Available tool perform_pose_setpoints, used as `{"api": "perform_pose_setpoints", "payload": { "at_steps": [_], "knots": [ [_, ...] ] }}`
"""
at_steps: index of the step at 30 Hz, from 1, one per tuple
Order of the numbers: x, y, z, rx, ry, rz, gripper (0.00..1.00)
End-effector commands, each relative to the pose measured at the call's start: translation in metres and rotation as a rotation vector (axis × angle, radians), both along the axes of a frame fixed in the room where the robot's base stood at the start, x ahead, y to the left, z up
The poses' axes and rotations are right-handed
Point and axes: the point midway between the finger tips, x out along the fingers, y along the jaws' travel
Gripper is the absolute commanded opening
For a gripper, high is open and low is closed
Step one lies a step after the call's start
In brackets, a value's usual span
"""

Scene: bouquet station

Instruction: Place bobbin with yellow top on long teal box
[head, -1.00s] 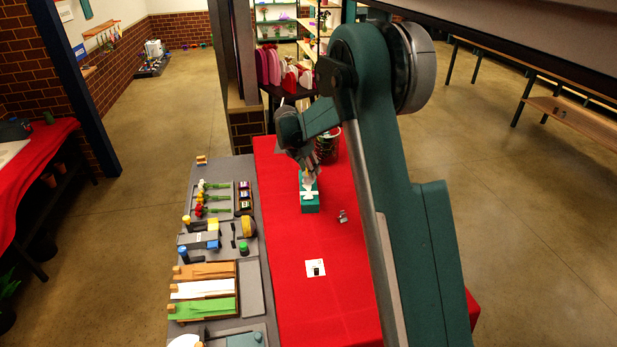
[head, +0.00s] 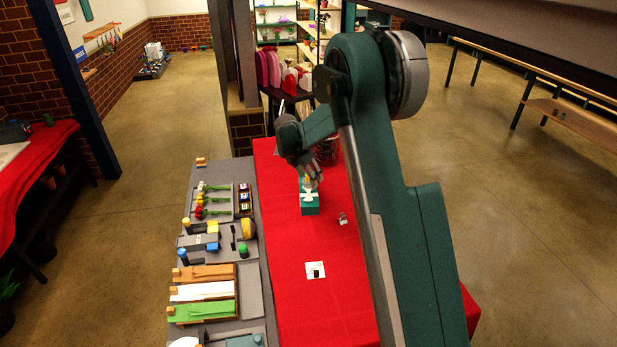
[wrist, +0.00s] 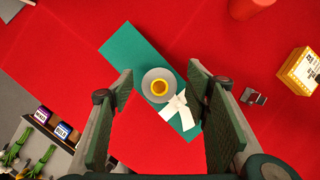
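The bobbin with the yellow top (wrist: 160,86) shows from above in the wrist view as a grey disc with a yellow centre. It overlaps the long teal box (wrist: 128,48), beside a white bow (wrist: 178,106) on that box, and appears to stand on it. My gripper (wrist: 160,84) is open, with one finger on each side of the bobbin and gaps showing between. In the head view the teal box (head: 310,209) lies on the red table, with my gripper (head: 311,183) at its far part, partly hiding the bobbin.
The red tablecloth (head: 320,240) is mostly clear in front of the box. A small metal item (head: 343,218) lies right of the box, and a white card (head: 316,270) lies nearer. A yellow-and-white box (wrist: 301,70) shows at the wrist view's right. A grey bench (head: 255,285) with trays stands left.

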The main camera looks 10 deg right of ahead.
Motion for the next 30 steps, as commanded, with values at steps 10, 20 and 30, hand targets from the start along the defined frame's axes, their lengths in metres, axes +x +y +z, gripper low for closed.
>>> {"api": "perform_pose_setpoints", "payload": {
  "at_steps": [10, 20, 30],
  "knots": [
    [0.000, 0.000, 0.003, 0.000, 0.000, 0.000, 0.48],
    [-0.005, 0.008, 0.025, 0.000, 0.000, 0.000, 0.48],
    [-0.009, 0.013, 0.040, 0.000, 0.000, 0.000, 0.48]
  ]
}}
